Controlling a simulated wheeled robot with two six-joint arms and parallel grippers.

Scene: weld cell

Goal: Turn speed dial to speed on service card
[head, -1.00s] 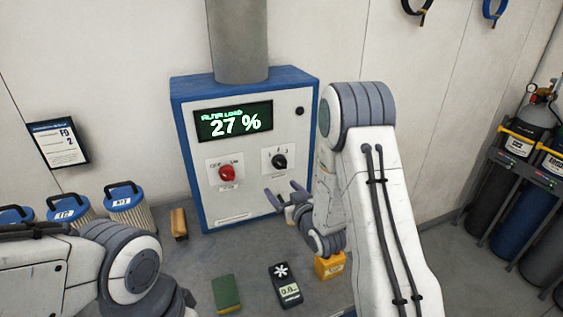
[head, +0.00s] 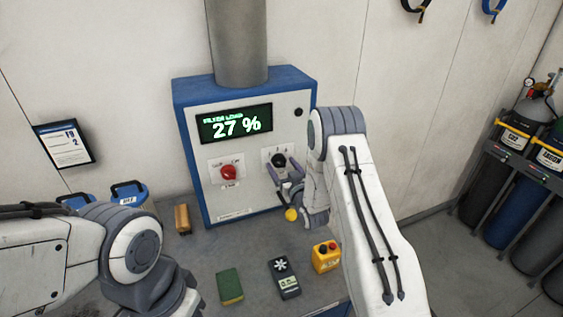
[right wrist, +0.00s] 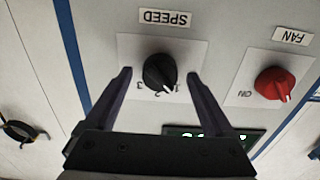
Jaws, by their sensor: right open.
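The black speed dial (head: 279,160) is on the front of the filter unit, under a display reading 27 %. In the right wrist view the dial (right wrist: 160,72) appears upside down below a SPEED label; its white mark points to the lower right, near small numerals, exact setting unclear. My right gripper (right wrist: 160,76) is open, with one finger on each side of the dial and gaps visible. In the head view my right gripper (head: 283,173) is at the panel. The service card (head: 66,143) on the left wall shows a large 2. My left gripper is out of view.
The red fan switch (head: 228,172) is left of the dial. A small yellow round thing (head: 291,214) is below my right gripper.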

